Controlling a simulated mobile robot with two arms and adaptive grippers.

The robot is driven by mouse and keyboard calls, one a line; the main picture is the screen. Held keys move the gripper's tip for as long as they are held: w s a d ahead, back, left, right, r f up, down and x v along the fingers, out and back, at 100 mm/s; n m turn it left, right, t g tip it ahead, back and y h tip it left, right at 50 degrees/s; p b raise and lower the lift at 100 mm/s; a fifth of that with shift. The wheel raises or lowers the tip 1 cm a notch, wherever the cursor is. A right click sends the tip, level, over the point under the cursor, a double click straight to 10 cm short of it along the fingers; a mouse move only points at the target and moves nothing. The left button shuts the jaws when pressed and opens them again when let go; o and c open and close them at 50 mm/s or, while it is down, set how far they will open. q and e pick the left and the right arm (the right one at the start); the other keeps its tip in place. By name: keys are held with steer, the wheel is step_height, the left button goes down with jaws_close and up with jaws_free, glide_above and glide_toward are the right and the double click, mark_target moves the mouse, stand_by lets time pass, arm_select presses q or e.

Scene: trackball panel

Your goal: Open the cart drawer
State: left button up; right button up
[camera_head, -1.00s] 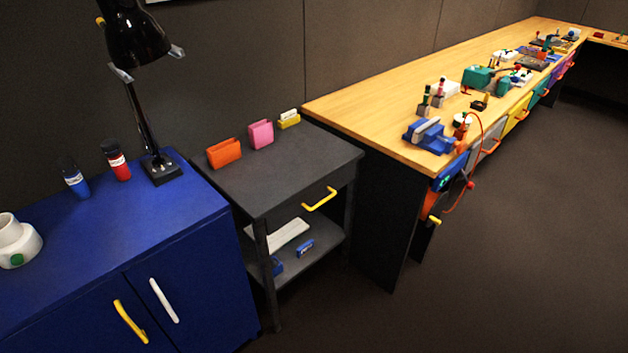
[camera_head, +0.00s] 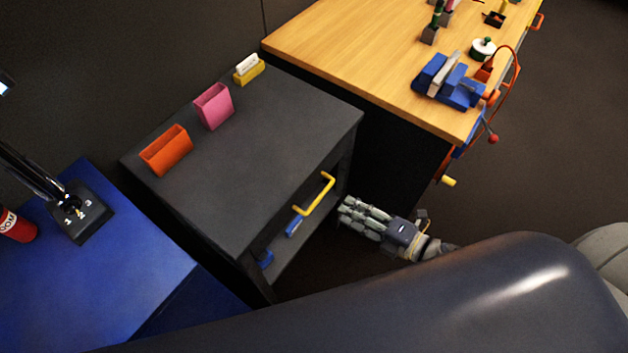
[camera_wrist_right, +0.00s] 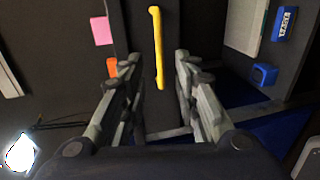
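The dark grey cart (camera_head: 240,160) stands between the blue cabinet and the wooden workbench. Its drawer has a yellow handle (camera_head: 318,196) on the front, and the drawer looks shut. My right gripper (camera_head: 343,213) is in front of the cart, just to the right of the handle in the head view. In the right wrist view the gripper (camera_wrist_right: 156,75) is open, its fingers spread on either side of the yellow handle (camera_wrist_right: 157,45). The handle lies ahead between the fingers, and neither finger touches it visibly. My left gripper is not in view.
Orange (camera_head: 166,150), pink (camera_head: 213,106) and yellow (camera_head: 249,70) holders stand on the cart top. The workbench (camera_head: 340,50) with a blue vise (camera_head: 448,82) is at the right. The blue cabinet (camera_head: 110,270) with a lamp base (camera_head: 80,212) is at the left.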

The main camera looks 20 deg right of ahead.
mark_target(320, 196)
steer(key=x, duration=0.4)
steer(key=shift+w+a+r+p, duration=0.15)
steer(key=shift+a+p, duration=0.1)
steer(key=shift+p, duration=0.05)
steer(key=x, duration=0.4)
steer(key=shift+w+a+f, duration=0.15)
steer(key=shift+w+f, duration=0.15)
steer(key=shift+w+a, duration=0.15)
steer(key=shift+w, duration=0.05)
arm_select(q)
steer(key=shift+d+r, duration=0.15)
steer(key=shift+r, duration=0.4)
arm_select(e)
steer(key=shift+f, duration=0.1)
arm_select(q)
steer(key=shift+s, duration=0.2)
arm_select(e)
jaws_close()
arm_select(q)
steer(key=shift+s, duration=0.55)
